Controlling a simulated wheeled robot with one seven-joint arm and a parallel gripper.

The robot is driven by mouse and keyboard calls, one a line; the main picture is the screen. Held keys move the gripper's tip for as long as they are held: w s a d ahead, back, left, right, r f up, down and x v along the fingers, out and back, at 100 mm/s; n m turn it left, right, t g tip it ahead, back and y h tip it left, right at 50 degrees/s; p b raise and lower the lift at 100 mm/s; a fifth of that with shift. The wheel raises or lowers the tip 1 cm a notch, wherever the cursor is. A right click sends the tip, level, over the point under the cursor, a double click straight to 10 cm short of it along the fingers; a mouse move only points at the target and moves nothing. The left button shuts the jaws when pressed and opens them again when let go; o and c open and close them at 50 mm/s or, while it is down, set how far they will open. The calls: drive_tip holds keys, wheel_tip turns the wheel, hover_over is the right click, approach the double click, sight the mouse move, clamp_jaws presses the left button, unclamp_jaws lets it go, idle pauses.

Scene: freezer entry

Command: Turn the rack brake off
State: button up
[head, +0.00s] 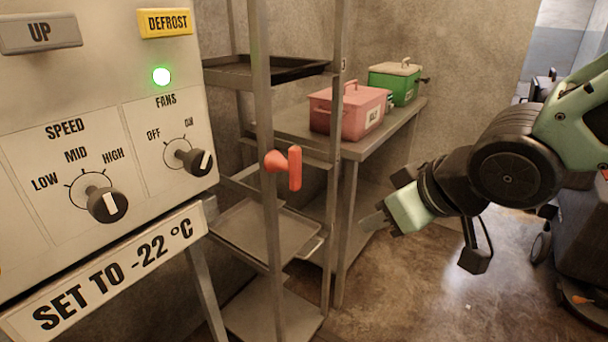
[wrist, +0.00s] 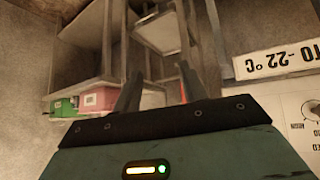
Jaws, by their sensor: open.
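The rack brake appears as a red handle (head: 294,168) on the front post of the metal rack (head: 262,120) in the head view. Its lever stands upright beside a round red hub. My gripper (head: 374,222) is to the right of the handle and a little lower in the picture, apart from it. The jaws are open and empty. In the wrist view, which is upside down, the two fingers (wrist: 158,88) point toward the rack. A thin red sliver (wrist: 183,90) shows beside the right finger, mostly hidden; it may be the handle.
A control panel (head: 100,215) with knobs and a lit green lamp (head: 161,76) stands at left. A metal table (head: 350,148) behind the rack holds a pink box (head: 345,112) and a green box (head: 393,84). Trays sit on the rack. Open floor (head: 420,290) lies below my gripper.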

drive_tip(key=w+n+t+y+b, duration=0.1)
drive_tip(key=w+t+y+b, duration=0.4)
drive_tip(key=b, duration=0.3)
drive_tip(key=n+g+y+p, duration=0.1)
drive_tip(key=n+y+p, duration=0.2)
drive_tip(key=y+p, duration=0.25)
approach(299, 160)
drive_tip(key=x, duration=1.1)
clamp_jaws()
